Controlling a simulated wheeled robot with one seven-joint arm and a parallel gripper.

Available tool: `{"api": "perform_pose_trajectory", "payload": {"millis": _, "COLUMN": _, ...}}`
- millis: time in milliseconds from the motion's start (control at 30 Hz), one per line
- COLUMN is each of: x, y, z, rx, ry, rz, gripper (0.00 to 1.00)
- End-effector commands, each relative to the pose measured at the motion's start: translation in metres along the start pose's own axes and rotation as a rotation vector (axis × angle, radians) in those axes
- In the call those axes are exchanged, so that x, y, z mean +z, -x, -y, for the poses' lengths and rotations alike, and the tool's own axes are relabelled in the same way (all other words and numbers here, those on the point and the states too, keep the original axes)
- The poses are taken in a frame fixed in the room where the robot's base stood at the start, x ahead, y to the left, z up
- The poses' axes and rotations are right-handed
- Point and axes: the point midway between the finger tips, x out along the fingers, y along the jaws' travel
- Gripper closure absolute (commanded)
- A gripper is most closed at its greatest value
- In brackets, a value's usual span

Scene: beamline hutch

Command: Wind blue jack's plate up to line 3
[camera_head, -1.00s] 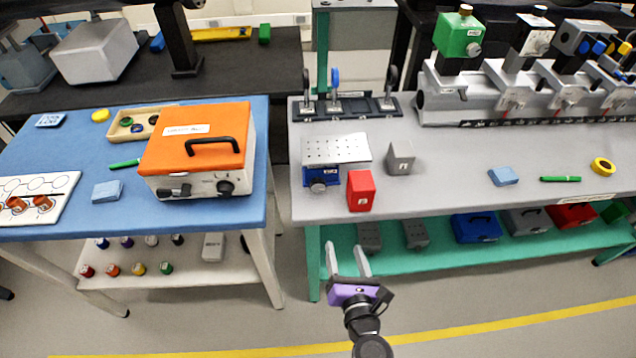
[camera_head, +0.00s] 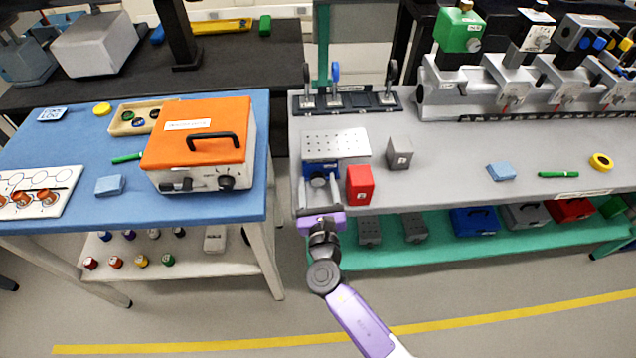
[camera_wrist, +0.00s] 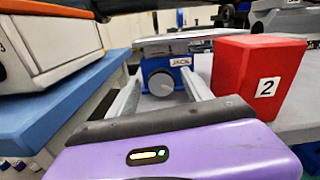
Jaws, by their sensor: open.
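The blue jack (camera_head: 318,172) stands near the front left edge of the grey bench, with a perforated metal plate (camera_head: 336,144) on top. Its grey round knob (camera_wrist: 160,83) faces the front and shows between my fingers in the wrist view. The label "JACK" is readable beside it; the line marks cannot be made out. My gripper (camera_head: 318,192) is open in front of the jack, its two fingers (camera_wrist: 160,95) pointing at the knob, one on each side. Whether the fingers reach around the knob cannot be told. The plate appears edge-on in the wrist view (camera_wrist: 175,47).
A red block (camera_head: 360,186) marked 2 stands close to the right of my gripper. A grey block (camera_head: 399,153) is behind it. An orange-lidded box (camera_head: 197,140) sits on the blue table (camera_head: 75,150) to the left.

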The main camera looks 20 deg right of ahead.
Motion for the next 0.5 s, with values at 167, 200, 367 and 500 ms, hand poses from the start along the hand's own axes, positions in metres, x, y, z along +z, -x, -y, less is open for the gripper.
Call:
{"api": "perform_pose_trajectory", "payload": {"millis": 167, "x": -0.0005, "y": -0.0042, "z": 0.0005, "rx": -0.001, "ry": -0.001, "rz": -0.001, "gripper": 0.42}}
{"api": "perform_pose_trajectory", "payload": {"millis": 200, "x": -0.0005, "y": -0.0042, "z": 0.0005, "rx": 0.0, "ry": -0.001, "rz": -0.001, "gripper": 0.42}}
{"api": "perform_pose_trajectory", "payload": {"millis": 367, "x": -0.0004, "y": -0.004, "z": 0.0005, "rx": 0.0, "ry": -0.001, "rz": -0.001, "gripper": 0.5}}
{"api": "perform_pose_trajectory", "payload": {"millis": 500, "x": -0.0003, "y": -0.0039, "z": 0.0004, "rx": 0.0, "ry": -0.001, "rz": -0.001, "gripper": 0.77}}
